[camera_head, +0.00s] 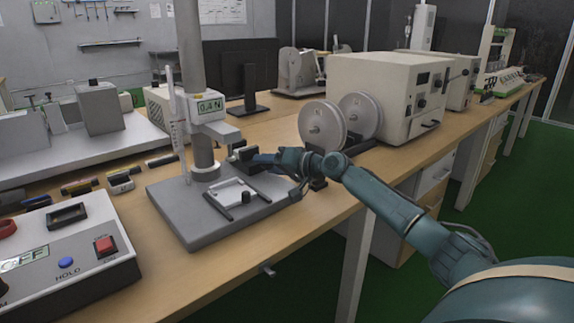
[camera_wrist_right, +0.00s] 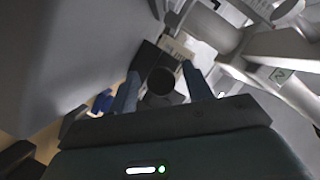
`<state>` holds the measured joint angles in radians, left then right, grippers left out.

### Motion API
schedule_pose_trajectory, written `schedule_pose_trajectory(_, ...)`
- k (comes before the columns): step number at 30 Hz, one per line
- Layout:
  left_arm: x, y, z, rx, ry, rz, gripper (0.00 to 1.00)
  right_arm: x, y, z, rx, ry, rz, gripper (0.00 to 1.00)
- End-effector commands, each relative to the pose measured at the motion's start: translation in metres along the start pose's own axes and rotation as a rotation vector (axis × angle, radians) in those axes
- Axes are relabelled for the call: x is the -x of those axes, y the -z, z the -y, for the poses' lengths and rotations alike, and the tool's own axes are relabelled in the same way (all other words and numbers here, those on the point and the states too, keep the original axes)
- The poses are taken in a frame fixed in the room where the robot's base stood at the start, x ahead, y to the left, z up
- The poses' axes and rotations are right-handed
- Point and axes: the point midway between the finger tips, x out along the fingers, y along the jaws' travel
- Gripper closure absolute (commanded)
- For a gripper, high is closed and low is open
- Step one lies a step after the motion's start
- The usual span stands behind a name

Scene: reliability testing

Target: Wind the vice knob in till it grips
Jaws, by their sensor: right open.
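The stand (camera_head: 205,222) has a grey base, a tall column and a small white plate fixture. A dark vice (camera_head: 243,153) sits beside the column, at the tip of my right gripper (camera_head: 254,160). In the right wrist view a round black knob (camera_wrist_right: 161,82) lies between the two blue-grey fingers of my right gripper (camera_wrist_right: 162,78). The fingers are open, one on each side of the knob, with a visible gap to it. Behind the knob is a dark block with a pale, lettered part (camera_wrist_right: 177,48). The vice jaws are hard to make out. My left gripper is out of view.
A control box (camera_head: 75,255) with a red button stands at the front left. Two grey reels (camera_head: 322,125) and a beige machine (camera_head: 385,95) stand behind my right forearm. Small cylinders (camera_head: 80,186) lie left of the stand. The wooden bench (camera_head: 290,238) is clear at its front edge.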

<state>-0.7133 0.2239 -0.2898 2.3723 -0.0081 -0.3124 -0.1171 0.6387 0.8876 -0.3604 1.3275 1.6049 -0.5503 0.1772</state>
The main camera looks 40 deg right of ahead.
Motion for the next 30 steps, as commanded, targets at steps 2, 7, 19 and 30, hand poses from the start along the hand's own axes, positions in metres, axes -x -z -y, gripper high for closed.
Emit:
schedule_pose_trajectory(2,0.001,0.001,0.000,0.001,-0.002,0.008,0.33,0.012,0.000,-0.001,0.001,-0.003,0.001,0.50)
schedule_pose_trajectory(7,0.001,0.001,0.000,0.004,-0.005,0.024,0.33,0.043,-0.001,-0.001,0.004,-0.005,0.003,0.50)
schedule_pose_trajectory(19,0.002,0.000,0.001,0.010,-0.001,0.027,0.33,0.103,-0.002,-0.001,0.000,-0.002,0.003,0.50)
schedule_pose_trajectory(30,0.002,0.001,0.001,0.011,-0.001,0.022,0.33,0.123,0.000,0.001,0.000,0.000,0.001,0.50)
